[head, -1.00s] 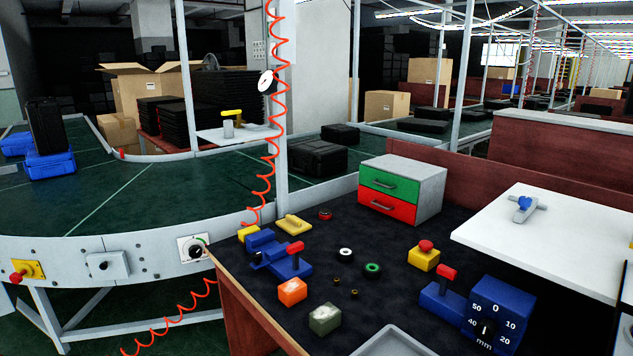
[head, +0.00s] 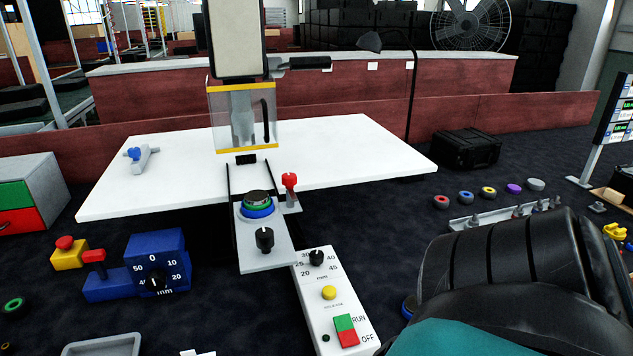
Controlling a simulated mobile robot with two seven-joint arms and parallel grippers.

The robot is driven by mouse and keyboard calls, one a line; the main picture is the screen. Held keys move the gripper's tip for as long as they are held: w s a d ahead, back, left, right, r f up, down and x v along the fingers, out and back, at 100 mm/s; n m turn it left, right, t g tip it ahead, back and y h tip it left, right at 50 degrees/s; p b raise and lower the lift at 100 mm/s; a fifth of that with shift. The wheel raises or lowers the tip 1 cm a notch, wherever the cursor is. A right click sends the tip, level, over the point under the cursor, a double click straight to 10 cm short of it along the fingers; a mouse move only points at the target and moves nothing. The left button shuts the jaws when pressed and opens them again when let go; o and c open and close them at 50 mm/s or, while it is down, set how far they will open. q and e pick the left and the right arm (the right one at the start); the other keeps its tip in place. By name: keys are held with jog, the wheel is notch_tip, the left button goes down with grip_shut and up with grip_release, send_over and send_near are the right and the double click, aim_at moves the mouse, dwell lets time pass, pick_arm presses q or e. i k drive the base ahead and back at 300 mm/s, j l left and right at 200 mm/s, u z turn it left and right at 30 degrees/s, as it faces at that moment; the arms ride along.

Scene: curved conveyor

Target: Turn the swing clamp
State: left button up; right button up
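A grey bar-shaped fitting with a blue knob (head: 142,157) lies at the left of the white tabletop; it looks like a clamp. A grey post with a red knob (head: 290,185) stands at the right edge of a sliding white fixture plate (head: 265,254), beside a stack of blue, green and dark rings (head: 257,204). I cannot tell for certain which of these two is the swing clamp. Neither gripper is in view. A dark ribbed part with teal below it, seemingly my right arm, fills the lower right and hides the bench there.
A press with a clear guard (head: 242,118) stands over the white tabletop (head: 350,145). A white control box (head: 335,310) sits in front. Left are a blue dial block (head: 156,262) and a red-buttoned yellow box (head: 69,254). A black case (head: 466,149) stands at right.

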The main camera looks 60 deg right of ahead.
aim_at(289, 180)
jog(key=z, duration=1.35)
